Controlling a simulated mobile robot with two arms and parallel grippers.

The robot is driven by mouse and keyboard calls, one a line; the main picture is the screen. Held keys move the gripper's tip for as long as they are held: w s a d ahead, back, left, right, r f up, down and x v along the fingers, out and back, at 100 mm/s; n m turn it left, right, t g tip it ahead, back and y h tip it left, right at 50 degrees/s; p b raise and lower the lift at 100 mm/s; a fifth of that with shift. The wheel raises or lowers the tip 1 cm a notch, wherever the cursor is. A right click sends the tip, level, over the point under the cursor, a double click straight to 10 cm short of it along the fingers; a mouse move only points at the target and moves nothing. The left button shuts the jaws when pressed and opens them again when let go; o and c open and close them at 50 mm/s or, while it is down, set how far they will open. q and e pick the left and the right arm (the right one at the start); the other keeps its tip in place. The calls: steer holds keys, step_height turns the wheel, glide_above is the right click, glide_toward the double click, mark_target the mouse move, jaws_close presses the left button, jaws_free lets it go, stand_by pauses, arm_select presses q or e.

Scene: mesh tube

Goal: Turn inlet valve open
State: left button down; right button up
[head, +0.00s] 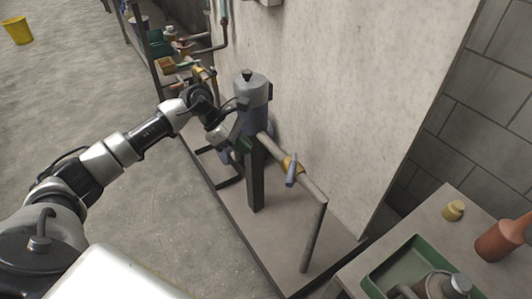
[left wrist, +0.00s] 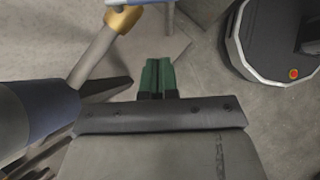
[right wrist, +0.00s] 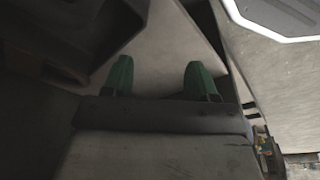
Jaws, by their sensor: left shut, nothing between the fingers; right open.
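A brass valve (head: 291,163) with a blue-grey lever sits on the pipe to the right of a grey and blue cylindrical housing (head: 254,89). Its lever (head: 291,176) lies across the pipe. A second yellowish fitting (head: 204,74) shows left of the housing, partly behind my arm; I cannot tell which is the inlet. My left gripper (head: 244,145) is shut and empty in front of the housing, left of the brass valve and apart from it. In the left wrist view its green fingertips (left wrist: 157,76) are together, with the brass fitting (left wrist: 122,19) at upper left. My right gripper (right wrist: 158,78) is open and empty.
A dark post (head: 256,180) stands below the housing, close to my left gripper. A pale wall (head: 340,90) rises behind the pipe. At lower right, a table holds a green tray (head: 372,283), a yellow piece (head: 453,210) and an orange-red cylinder (head: 500,240). Open floor lies left.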

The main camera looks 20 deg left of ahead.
mark_target(292, 170)
arm_select(q)
steer(key=d+r+x, duration=0.1)
steer(key=d+x, duration=0.1)
steer(key=x, duration=0.9)
steer(key=shift+w+r, duration=0.2)
steer(key=shift+w, duration=0.1)
arm_select(e)
steer(key=shift+r, duration=0.1)
arm_select(q)
steer(key=shift+d, duration=0.15)
arm_select(e)
steer(key=shift+d, duration=0.1)
